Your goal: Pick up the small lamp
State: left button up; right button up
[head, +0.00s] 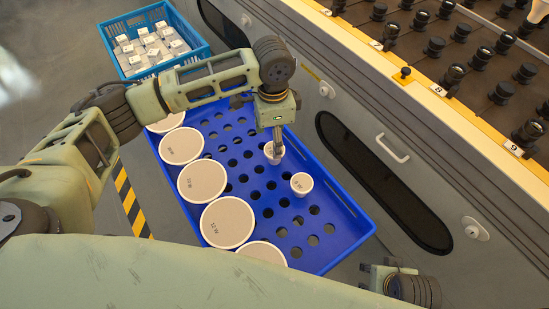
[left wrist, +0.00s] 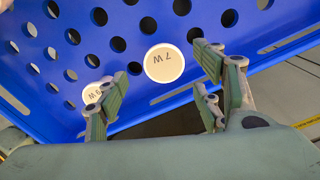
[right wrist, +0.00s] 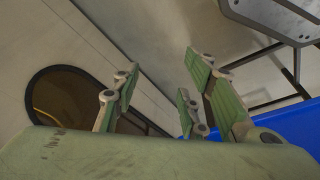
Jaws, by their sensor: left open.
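Two small white round lamps stand in the blue tray (head: 335,256). One small lamp (head: 269,149) is right at the fingertips of my left gripper (head: 277,152), partly hidden by them. The other small lamp (head: 301,184) stands a little nearer and to the right. In the left wrist view the lamp marked 7 W (left wrist: 165,63) shows between the open fingers, and the second lamp (left wrist: 92,89) is partly behind the left finger. My left gripper is open and holds nothing. My right gripper (right wrist: 160,95) is open and empty, away from the lamps.
Several large white round lamps (head: 228,222) fill the tray's left side. A light blue crate (head: 135,76) with small white boxes stands behind. A grey cabinet (head: 400,205) with a rack of black sockets (head: 480,60) borders the right. The tray's right side is mostly bare.

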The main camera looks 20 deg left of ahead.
pick_arm(q)
notch_tip(320, 180, down, 2)
notch_tip(320, 180, down, 5)
jog(key=shift+w+d+r+b, duration=0.15)
jog(key=shift+b, duration=0.85)
pick_arm(e)
jog(key=w+v, duration=0.1)
jog(key=v, duration=0.7)
jog(key=shift+r+t, duration=0.3)
jog(key=shift+s+d, duration=0.1)
pick_arm(q)
jog(key=c, duration=1.2)
jog(key=shift+r, duration=0.1)
